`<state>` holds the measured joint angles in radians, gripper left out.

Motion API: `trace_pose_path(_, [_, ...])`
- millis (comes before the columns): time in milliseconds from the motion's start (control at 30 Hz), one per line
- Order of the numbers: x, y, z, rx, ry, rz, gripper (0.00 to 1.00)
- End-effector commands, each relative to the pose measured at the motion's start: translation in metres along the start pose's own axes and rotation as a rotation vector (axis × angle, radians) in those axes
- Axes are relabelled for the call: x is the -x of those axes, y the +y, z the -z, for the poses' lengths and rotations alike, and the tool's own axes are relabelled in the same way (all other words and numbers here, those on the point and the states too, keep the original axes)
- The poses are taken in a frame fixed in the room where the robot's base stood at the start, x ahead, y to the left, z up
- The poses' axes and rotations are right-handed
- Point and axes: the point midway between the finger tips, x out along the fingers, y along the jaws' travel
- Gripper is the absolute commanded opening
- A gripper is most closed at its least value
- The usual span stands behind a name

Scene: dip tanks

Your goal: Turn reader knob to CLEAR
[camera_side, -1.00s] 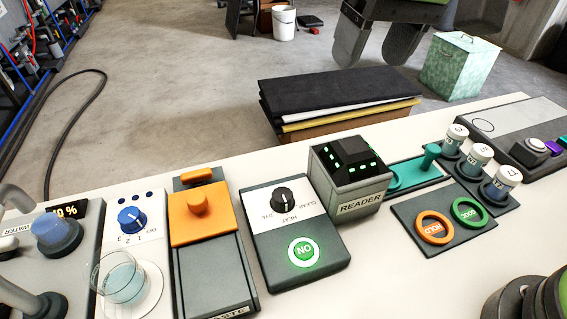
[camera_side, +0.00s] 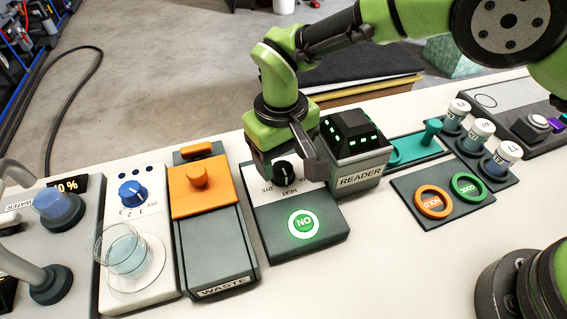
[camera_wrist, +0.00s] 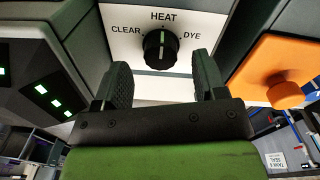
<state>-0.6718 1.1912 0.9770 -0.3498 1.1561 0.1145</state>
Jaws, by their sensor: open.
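The reader knob (camera_side: 284,174) is a black dial on a white plate, above a lit green button (camera_side: 304,223) marked NO. In the wrist view the knob (camera_wrist: 160,49) sits under the word HEAT, with CLEAR to its left and DYE to its right. Its white line points at HEAT. My gripper (camera_wrist: 160,75) is open, its two dark fingers apart on either side below the knob, not closed on it. In the side view my gripper (camera_side: 285,165) is over the knob's panel and partly hides the plate and the CLEAR label.
The black reader box (camera_side: 352,150) with green lights stands right beside my gripper. An orange-lidded waste unit (camera_side: 205,190) is to the left. Orange (camera_side: 432,202) and green (camera_side: 468,187) rings lie to the right. The white table (camera_side: 335,275) is clear in front.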

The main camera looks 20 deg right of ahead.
Motion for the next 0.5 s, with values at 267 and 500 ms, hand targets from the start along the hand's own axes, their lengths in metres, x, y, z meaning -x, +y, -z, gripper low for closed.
trace_pose_path(267, [-0.027,0.000,0.000,-0.002,0.000,0.000,0.65])
trace_pose_path(500, [-0.027,0.000,0.000,-0.002,0.001,0.001,0.65])
